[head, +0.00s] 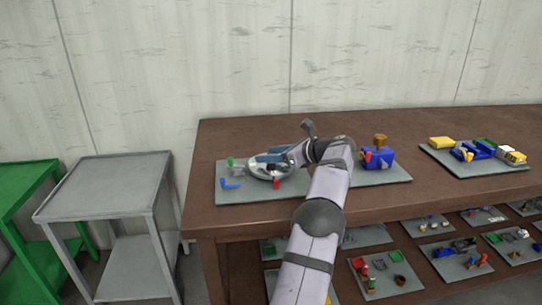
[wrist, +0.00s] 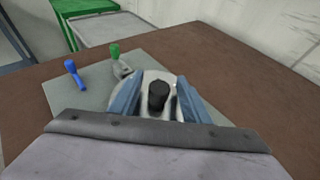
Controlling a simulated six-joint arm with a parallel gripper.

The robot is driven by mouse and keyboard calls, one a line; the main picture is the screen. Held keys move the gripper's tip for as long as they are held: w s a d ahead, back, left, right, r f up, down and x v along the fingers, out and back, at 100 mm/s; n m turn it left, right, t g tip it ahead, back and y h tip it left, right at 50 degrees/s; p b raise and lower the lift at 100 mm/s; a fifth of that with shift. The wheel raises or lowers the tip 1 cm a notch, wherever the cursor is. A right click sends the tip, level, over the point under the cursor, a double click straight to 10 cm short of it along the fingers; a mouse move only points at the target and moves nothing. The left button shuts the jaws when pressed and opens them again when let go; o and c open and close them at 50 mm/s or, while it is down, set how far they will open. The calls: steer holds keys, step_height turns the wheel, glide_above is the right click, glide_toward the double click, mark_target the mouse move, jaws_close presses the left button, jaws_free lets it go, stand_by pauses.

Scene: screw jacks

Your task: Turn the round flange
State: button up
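The round flange (head: 260,172) is a silver disc on the left part of a grey mat, under my gripper in the head view. In the wrist view its pale metal (wrist: 156,76) shows between and behind the fingers. A short black knob or post (wrist: 158,96) stands up between the two blue fingers. My gripper (wrist: 157,100) is open, with a finger on each side of the black post and small gaps visible. It also shows over the disc in the head view (head: 271,157). The fingertips' contact with the flange is hidden.
A blue lever (head: 230,184), a green-handled part (head: 230,162) and a red part (head: 276,183) stand near the flange. A blue vise-like block (head: 377,160) is on the mat's right. Another loaded mat (head: 484,172) lies farther right. Grey and green side tables (head: 108,185) stand left.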

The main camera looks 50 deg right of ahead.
steer(key=shift+s+f, duration=0.1)
steer(key=shift+s, duration=0.25)
steer(key=shift+b+v, duration=0.4)
steer(key=shift+v, duration=2.95)
